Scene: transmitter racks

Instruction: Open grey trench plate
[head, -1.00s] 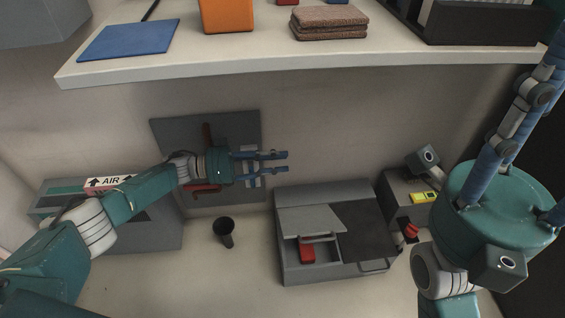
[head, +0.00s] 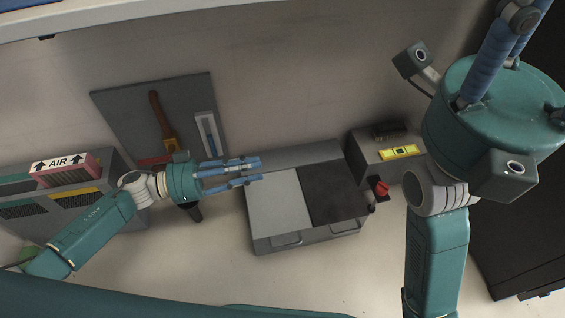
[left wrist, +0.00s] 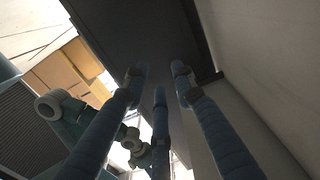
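The light grey plate (head: 277,203) lies flat on the left half of a low grey box, with a bar handle (head: 286,240) at its front edge. A dark plate (head: 335,190) lies beside it on the right. My left gripper (head: 260,171) is above the box's back left part, its blue fingers spread and empty, pointing right. In the left wrist view its fingers (left wrist: 158,85) stand apart with nothing between them. My right gripper (head: 505,45) is at the upper right, close to the camera, away from the box; its fingertips are cut off.
A grey wall board (head: 115,105) holds tools behind my left gripper. A vented unit with an AIR label (head: 60,162) stands at the left. A grey unit with a yellow level (head: 400,152) and a red knob (head: 382,187) stands right of the box. Floor in front is clear.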

